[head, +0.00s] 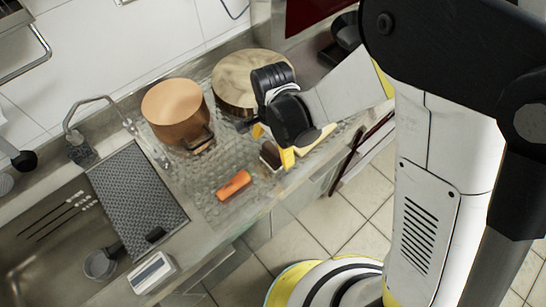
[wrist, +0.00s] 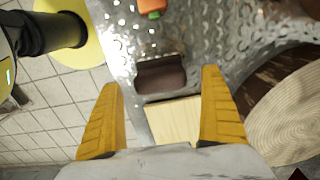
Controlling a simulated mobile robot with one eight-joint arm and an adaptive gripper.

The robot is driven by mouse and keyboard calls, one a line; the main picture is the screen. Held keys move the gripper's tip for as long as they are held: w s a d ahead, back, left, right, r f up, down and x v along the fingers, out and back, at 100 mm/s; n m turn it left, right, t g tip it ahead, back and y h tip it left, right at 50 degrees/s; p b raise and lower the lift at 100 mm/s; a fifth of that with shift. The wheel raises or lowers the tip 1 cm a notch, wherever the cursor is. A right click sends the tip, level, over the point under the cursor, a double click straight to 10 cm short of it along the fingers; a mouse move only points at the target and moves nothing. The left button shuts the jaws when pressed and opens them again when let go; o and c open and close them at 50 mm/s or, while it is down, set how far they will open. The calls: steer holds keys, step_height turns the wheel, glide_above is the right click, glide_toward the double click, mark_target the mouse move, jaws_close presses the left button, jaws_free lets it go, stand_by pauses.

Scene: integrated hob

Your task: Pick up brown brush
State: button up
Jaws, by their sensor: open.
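A small dark brown block-like thing, which looks like the brown brush (head: 269,156), lies on the textured metal counter close to its front edge. In the wrist view the brush (wrist: 161,76) lies ahead between the fingertips, apart from both. A pale wooden piece (wrist: 174,122) adjoins it on the near side; I cannot tell whether the two are one object. My gripper (head: 273,145) is over this spot with its yellow fingers spread and nothing held. In the wrist view my gripper (wrist: 161,82) has one finger on each side of the wooden piece.
An orange object (head: 234,185) lies left of the brush. A sink (head: 45,235) with a grey mat (head: 135,195) is at the left. Tiled floor lies beyond the counter's front edge.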

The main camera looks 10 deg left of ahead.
mark_target(273, 149)
steer(key=shift+f, duration=0.7)
steer(key=c, duration=1.3)
steer(key=shift+r, duration=0.2)
step_height(273, 149, up, 4)
steer(key=p, duration=0.2)
steer(key=shift+r+p, duration=0.25)
steer(key=shift+p, duration=0.05)
steer(key=s+d+r+p, duration=0.1)
steer(key=s+d+r, duration=0.1)
steer(key=d, duration=0.3)
steer(key=s+d+r+p, duration=0.2)
steer(key=d+r, duration=0.2)
steer(key=d, duration=0.1)
steer(key=shift+s+d+p, duration=0.3)
steer(key=shift+d, duration=0.05)
steer(key=shift+r, duration=0.1)
